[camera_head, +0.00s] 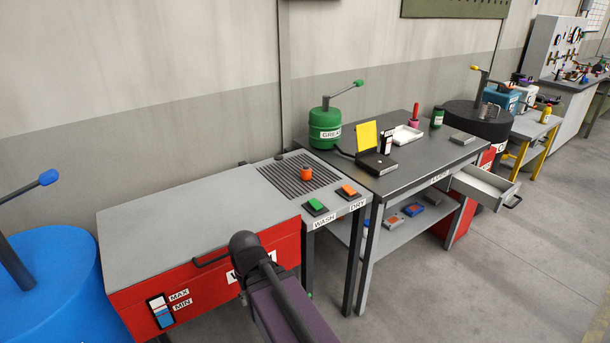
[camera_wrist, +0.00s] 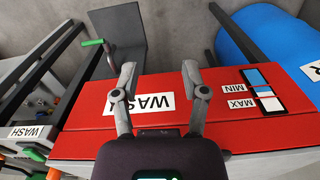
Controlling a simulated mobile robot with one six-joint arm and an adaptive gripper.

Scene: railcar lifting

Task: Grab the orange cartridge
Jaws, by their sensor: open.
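In the head view a small orange cylinder (camera_head: 306,174) stands on the dark grate of the wash station; it looks most like the orange cartridge, but I cannot be sure. Small blocks with orange faces, one grey (camera_head: 393,222) and one blue (camera_head: 413,209), lie on the lower shelf of the bench to the right. My gripper (camera_wrist: 159,82) is open and empty in the wrist view, its fingers spread in front of the red panel (camera_wrist: 198,88) marked WASH. The orange cylinder is not clearly seen in the wrist view.
Green (camera_head: 316,206) and orange (camera_head: 348,190) buttons sit at the station's front edge, marked WASH and DRY. A blue drum (camera_head: 50,285) stands at left. The dark bench (camera_head: 430,150) holds a green can (camera_head: 325,127) and has an open drawer (camera_head: 484,187). Floor at right is clear.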

